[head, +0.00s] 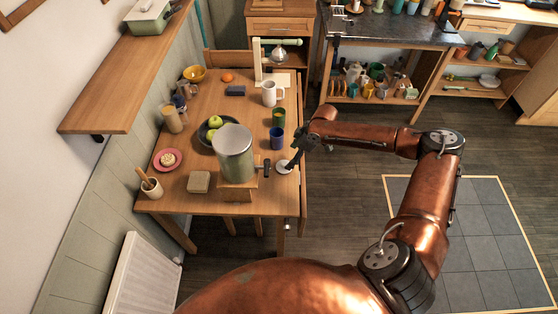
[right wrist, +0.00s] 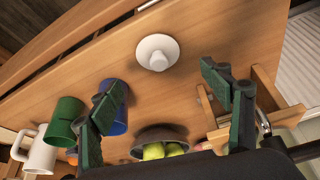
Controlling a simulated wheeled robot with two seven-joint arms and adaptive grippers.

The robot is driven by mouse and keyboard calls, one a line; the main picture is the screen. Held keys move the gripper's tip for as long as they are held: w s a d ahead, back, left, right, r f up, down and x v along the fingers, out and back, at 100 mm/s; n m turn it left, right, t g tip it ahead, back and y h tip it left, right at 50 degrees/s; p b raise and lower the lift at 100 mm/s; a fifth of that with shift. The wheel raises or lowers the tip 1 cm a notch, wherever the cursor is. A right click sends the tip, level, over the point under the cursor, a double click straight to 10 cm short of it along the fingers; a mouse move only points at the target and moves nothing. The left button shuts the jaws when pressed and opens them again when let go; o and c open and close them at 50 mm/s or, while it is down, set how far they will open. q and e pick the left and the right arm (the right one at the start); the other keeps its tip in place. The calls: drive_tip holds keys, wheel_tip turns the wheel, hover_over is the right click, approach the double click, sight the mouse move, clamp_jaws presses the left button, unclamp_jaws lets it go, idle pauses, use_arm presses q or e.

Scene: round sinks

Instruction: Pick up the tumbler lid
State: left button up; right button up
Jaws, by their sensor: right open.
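The tumbler lid is a small white disc with a raised knob. It lies on the wooden table (head: 227,208) near its right edge in the head view (head: 284,168). In the right wrist view the lid (right wrist: 157,52) lies beyond the fingertips, between their lines. My right gripper (head: 293,161) reaches in from the right, close to the lid. Its two dark green fingers are spread and empty in the right wrist view (right wrist: 165,88). I cannot tell the exact gap between the fingertips and the lid. My left gripper is not in view.
A large metal dispenser (head: 234,155) on a wooden stand is left of the lid. A blue cup (head: 277,138), a green cup (head: 279,117) and a white mug (head: 270,93) stand behind it. A dark bowl (right wrist: 160,133) holds green apples. The floor right of the table is open.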

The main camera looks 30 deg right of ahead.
sight(285, 163)
drive_tip(key=shift+s+a+f, duration=0.1)
drive_tip(key=shift+a+f, duration=0.1)
drive_tip(key=shift+f, duration=0.25)
drive_tip(key=x, duration=0.3)
drive_tip(key=shift+a+r+b, duration=0.1)
drive_tip(key=shift+r+b, duration=0.05)
drive_tip(key=shift+b, duration=0.15)
drive_tip(key=x, duration=0.3)
drive_tip(key=shift+w+f+b, duration=0.3)
drive_tip(key=shift+w, duration=0.1)
drive_tip(key=shift+w+f, duration=0.1)
drive_tip(key=shift+f, duration=0.1)
drive_tip(key=c, duration=0.6)
drive_tip(key=shift+c, duration=1.2)
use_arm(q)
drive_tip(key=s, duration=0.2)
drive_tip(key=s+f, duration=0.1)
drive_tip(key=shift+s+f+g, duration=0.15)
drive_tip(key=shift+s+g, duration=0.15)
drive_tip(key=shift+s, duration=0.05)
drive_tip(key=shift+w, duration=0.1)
use_arm(e)
drive_tip(key=shift+r, duration=0.1)
